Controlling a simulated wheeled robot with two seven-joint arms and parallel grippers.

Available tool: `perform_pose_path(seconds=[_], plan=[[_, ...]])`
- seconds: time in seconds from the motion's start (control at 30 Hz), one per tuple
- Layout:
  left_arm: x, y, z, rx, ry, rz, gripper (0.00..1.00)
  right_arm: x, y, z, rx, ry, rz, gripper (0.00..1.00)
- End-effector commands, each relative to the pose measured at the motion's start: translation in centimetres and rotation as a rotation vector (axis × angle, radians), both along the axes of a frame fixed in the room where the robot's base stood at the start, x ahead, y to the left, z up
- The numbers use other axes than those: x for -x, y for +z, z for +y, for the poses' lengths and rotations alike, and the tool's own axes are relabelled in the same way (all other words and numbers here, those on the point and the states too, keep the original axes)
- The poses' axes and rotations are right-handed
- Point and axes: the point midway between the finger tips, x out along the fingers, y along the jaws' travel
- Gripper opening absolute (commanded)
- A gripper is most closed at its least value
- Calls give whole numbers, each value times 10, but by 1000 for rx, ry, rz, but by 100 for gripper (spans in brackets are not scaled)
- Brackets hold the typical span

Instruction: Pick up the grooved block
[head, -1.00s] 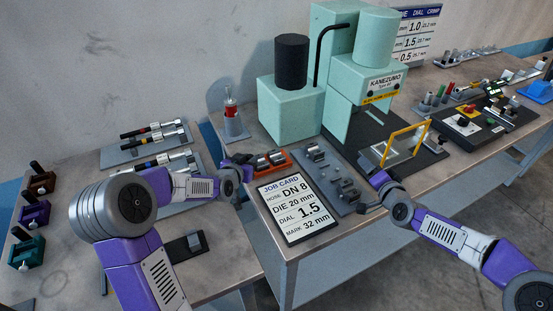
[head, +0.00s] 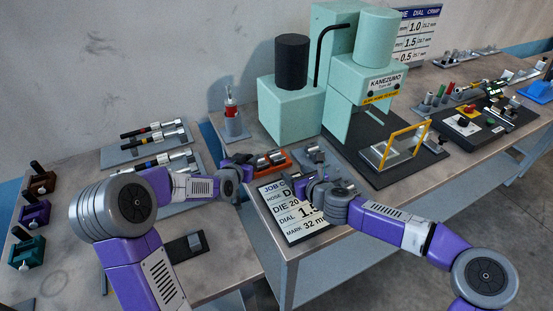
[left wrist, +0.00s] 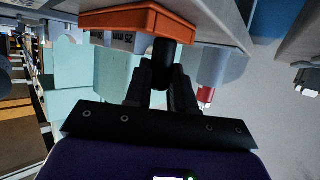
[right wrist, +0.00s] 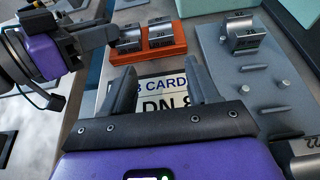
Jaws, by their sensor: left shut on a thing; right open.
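An orange tray (right wrist: 176,48) holds two grey metal grooved blocks, a left one (right wrist: 130,38) and a right one (right wrist: 160,33). My left gripper (left wrist: 163,78) is shut on the tray's black handle (left wrist: 164,56); the tray's orange side (left wrist: 140,18) shows above it. A grey pegged plate (right wrist: 262,85) beside the tray carries another grooved block (right wrist: 241,30) and a partly hidden one (right wrist: 304,164). My right gripper (right wrist: 158,88) is open and empty above the job card, on the near side of the orange tray. In the head view my right gripper (head: 316,182) hides part of the plate.
The job card (head: 285,219) lies under my right gripper. The green press (head: 355,75) stands behind the tray, with a yellow-framed guard (head: 402,145) to the right. Hose fittings on racks (head: 150,150) are at the left. My left arm is close beside the right gripper.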

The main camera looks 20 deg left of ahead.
Motion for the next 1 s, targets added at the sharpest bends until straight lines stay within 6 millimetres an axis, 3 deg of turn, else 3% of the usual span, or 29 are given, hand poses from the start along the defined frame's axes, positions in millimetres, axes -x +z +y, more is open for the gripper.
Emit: perform_pose_path(seconds=[0.3, 1.0], plan=[[0, 0, -1, 0, -3, 0, 0, -29, -19, 34, 2, 2, 0, 60], [0, 0, -2, 1, -4, 0, 0, -67, -37, 74, 4, 1, -3, 60]])
